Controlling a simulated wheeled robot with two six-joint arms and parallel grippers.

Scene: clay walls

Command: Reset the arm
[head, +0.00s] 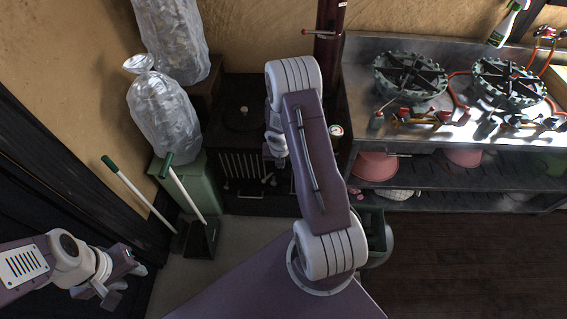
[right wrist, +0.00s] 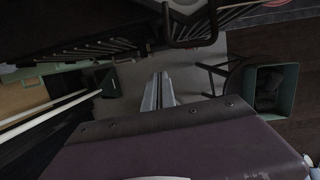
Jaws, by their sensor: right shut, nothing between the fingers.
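My left gripper (head: 126,284) is at the lower left of the head view, beside the dark panelled wall. Its two fingers look spread apart, with nothing seen between them. My right arm (head: 318,165) is raised and folded in the middle of the head view, in front of the dark stove. In the right wrist view, my right gripper's fingers (right wrist: 158,92) are together, with nothing between them. They hang over the pale floor, and my own purple body fills the bottom of that view.
A steel counter (head: 440,150) with gas burners (head: 410,75) stands at the right. A dark slatted stove (head: 240,165) is behind my right arm. A dustpan (head: 195,238), a green bin (head: 190,185) and filled clear bags (head: 163,115) stand at the left. Dark floor (head: 470,260) is clear at lower right.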

